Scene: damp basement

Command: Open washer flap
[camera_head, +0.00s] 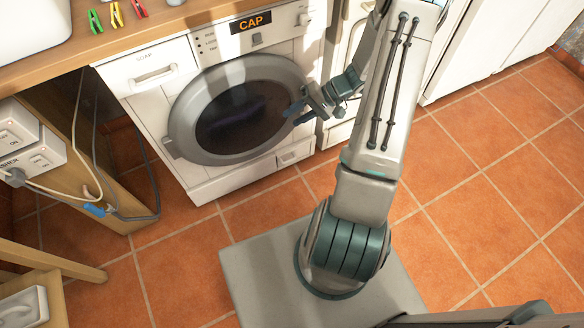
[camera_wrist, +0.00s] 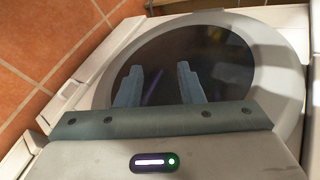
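The white washer (camera_head: 226,180) stands under the wooden counter. Its round door has a wide grey rim (camera_head: 186,125) and dark glass (camera_head: 240,118); it looks closed or nearly so, and I cannot tell if it is ajar. A small rectangular flap (camera_head: 294,154) at the washer's lower right looks flush with the front. My gripper (camera_head: 298,113) is at the right side of the round door. In the wrist view, its two fingers (camera_wrist: 159,72) are apart over the dark glass (camera_wrist: 215,60), with nothing held between them. Contact with the door cannot be told.
The wooden counter (camera_head: 130,31) carries coloured clips (camera_head: 116,14). At the left are power boxes (camera_head: 30,140) and hanging cables (camera_head: 88,188). White cabinets (camera_head: 490,35) stand to the right. The tiled floor (camera_head: 500,190) is clear at the right.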

